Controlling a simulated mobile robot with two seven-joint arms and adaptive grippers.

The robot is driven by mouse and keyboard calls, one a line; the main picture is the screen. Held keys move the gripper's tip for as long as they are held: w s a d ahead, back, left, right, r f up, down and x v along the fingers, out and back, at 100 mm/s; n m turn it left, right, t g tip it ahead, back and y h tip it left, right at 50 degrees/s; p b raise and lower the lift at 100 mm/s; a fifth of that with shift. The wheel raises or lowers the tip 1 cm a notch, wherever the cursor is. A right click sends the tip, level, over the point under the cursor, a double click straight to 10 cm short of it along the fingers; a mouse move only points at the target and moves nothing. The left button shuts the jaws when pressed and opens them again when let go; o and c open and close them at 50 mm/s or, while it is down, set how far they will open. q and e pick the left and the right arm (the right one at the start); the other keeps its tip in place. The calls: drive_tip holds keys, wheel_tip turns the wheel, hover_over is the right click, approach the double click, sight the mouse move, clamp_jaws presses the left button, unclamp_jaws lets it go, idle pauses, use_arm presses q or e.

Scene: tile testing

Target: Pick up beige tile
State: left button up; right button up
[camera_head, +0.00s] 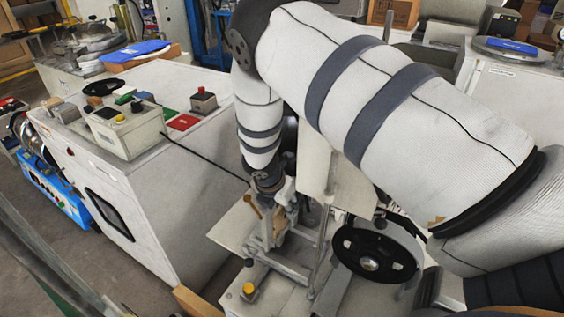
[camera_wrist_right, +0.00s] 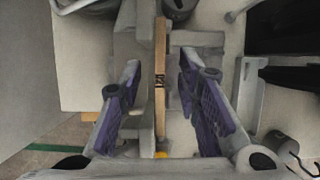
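The beige tile (camera_wrist_right: 160,60) shows edge-on as a narrow upright strip with a small dark mark, in the middle of the right wrist view. My right gripper (camera_wrist_right: 158,88) is open, with one purple-padded finger on each side of the tile. A gap shows between each pad and the tile. In the head view my right gripper (camera_head: 272,198) points down over the testing machine (camera_head: 290,268). The tile is hard to make out there, among the gripper and machine parts. My left gripper is not in view.
The machine has a black handwheel (camera_head: 374,252), a thin upright rod and a yellow button (camera_head: 249,289) close to the gripper. A white cabinet (camera_head: 150,190) with a control box (camera_head: 124,128) stands to the left. My right arm covers much of the head view.

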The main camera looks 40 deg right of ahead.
drive_tip(key=shift+d+f, duration=0.1)
drive_tip(key=shift+f, duration=0.05)
drive_tip(key=shift+f, duration=0.3)
idle(0.4)
clamp_jaws()
